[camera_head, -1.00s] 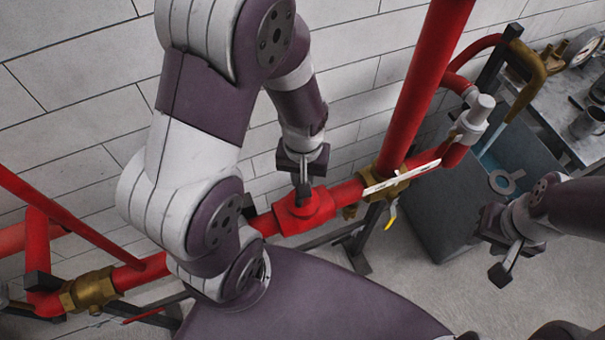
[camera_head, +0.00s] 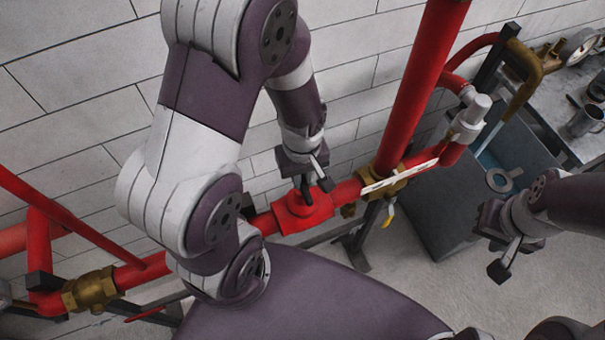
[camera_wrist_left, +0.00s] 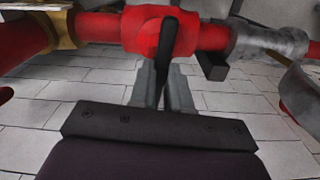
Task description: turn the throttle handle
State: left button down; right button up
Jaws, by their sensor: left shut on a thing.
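The throttle handle (camera_wrist_left: 165,62) shows in the left wrist view as a thin dark bar standing off the red valve body (camera_wrist_left: 160,35). The valve body also shows in the head view (camera_head: 303,213), on the red horizontal pipe. My left gripper (camera_head: 315,185) reaches down over the valve from above. In the left wrist view its two grey fingers (camera_wrist_left: 163,88) are shut on the handle, one on each side. In the head view the fingertips hide most of the handle. My right gripper (camera_head: 499,265) hangs in free air at the right, away from the valve; its finger gap is unclear.
A tall red pipe (camera_head: 423,85) rises just right of the valve. A white lever (camera_head: 400,178) sits over a brass valve (camera_head: 384,185) there. A grey bin (camera_head: 450,205) and a metal table (camera_head: 575,120) stand at the right. A brick wall (camera_head: 90,60) lies behind.

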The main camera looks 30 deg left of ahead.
pick_arm(q)
jog(key=shift+w+r, duration=0.15)
jog(key=shift+w, duration=0.05)
jog(key=c, duration=1.3)
grip_release()
jog(key=shift+o, duration=1.1)
jog(key=shift+a, duration=0.15)
notch_tip(320, 180, up, 12)
jog(key=b, duration=0.2)
jog(key=shift+r, duration=0.2)
